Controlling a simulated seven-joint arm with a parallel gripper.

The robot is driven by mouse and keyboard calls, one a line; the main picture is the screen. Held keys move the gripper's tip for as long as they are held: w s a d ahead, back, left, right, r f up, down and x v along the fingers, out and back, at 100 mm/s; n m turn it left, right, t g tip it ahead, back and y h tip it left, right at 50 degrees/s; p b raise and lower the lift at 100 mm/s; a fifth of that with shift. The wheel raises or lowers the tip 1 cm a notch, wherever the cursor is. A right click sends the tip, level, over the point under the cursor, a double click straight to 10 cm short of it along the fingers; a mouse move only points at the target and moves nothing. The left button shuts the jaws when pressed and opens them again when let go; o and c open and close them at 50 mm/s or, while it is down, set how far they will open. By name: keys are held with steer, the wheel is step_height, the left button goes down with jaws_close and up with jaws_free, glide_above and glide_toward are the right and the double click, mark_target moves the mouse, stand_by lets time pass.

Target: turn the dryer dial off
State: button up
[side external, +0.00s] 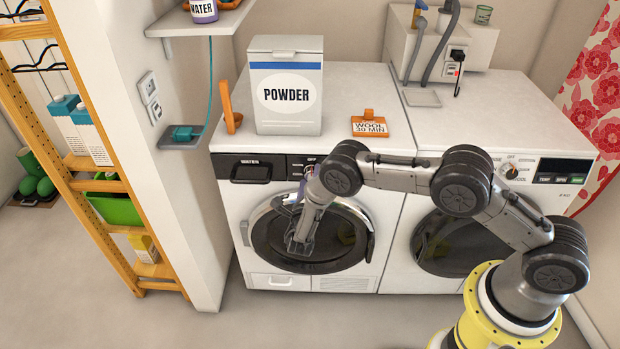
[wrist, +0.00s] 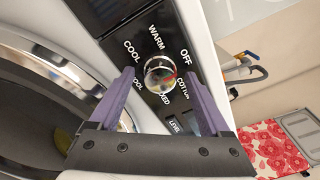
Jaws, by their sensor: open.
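The dial (wrist: 159,75) is a small round knob on the front panel of the left machine (side external: 345,282). In the wrist view it is ringed by labels including COOL, WARM, OFF and COTTON. A red mark shows on its right side, but I cannot tell exactly which label it points to. My gripper (wrist: 158,80) is open, with one purple finger on each side of the dial. I cannot tell whether either finger touches it. In the side external view my arm largely covers the dial.
A black WATER drawer (side external: 250,169) is left of the dial, and a round door is below. A POWDER box (side external: 286,115) and an orange WOOL 30 MIN sign (side external: 369,127) stand on top. A second machine (side external: 555,150) with its own dial (side external: 511,171) is to the right.

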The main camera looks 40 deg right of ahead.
steer(key=v, duration=1.3)
